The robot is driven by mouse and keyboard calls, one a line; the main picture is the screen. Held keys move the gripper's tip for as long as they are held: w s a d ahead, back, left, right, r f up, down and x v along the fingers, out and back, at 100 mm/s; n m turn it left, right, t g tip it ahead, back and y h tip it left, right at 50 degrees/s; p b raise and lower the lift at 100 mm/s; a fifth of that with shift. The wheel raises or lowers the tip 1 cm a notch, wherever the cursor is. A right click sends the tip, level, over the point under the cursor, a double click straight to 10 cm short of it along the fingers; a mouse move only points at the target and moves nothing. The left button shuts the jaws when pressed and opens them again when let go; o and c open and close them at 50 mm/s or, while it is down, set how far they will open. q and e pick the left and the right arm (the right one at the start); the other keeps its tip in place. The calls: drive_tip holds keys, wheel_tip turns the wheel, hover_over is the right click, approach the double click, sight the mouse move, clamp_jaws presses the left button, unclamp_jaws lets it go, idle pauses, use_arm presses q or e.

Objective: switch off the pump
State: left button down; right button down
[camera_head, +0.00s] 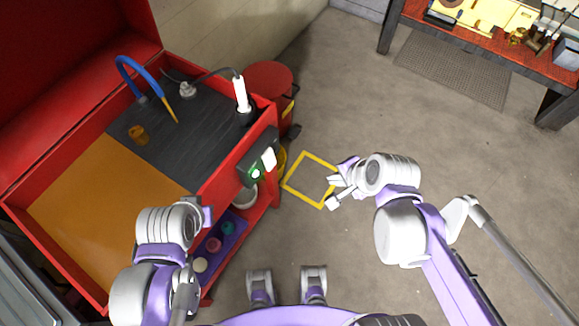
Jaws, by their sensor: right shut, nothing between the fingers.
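The red parts-washer cabinet (62,112) stands open at the left, with a blue hose (137,62) over its dark tray.
A white cylindrical lamp (240,93) stands at the tray's right corner. A red drum (268,80) is behind the cabinet. A yellow square (306,155) is marked on the floor. A workbench (470,40) stands at the back right. The floor between is clear.

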drive_tip(key=w+a+f+m+y+b, duration=0.3)
drive_tip(key=w+a+f+m+b, duration=0.1)
drive_tip(key=m, duration=0.9)
drive_tip(key=shift+w+a+f, duration=0.35)
drive_tip(key=shift+w+a, duration=0.1)
drive_tip(key=shift+w, duration=0.6)
drive_tip(key=b, duration=0.3)
approach(274, 165)
wheel_tip(274, 165, down, 4)
drive_tip(key=shift+w+a+f, duration=0.1)
drive_tip(key=shift+w+a, duration=0.5)
drive_tip(key=shift+a, duration=0.05)
drive_tip(key=shift+w+a+f, duration=0.15)
drive_tip(key=shift+w+a, duration=0.4)
drive_tip(key=shift+a, duration=0.1)
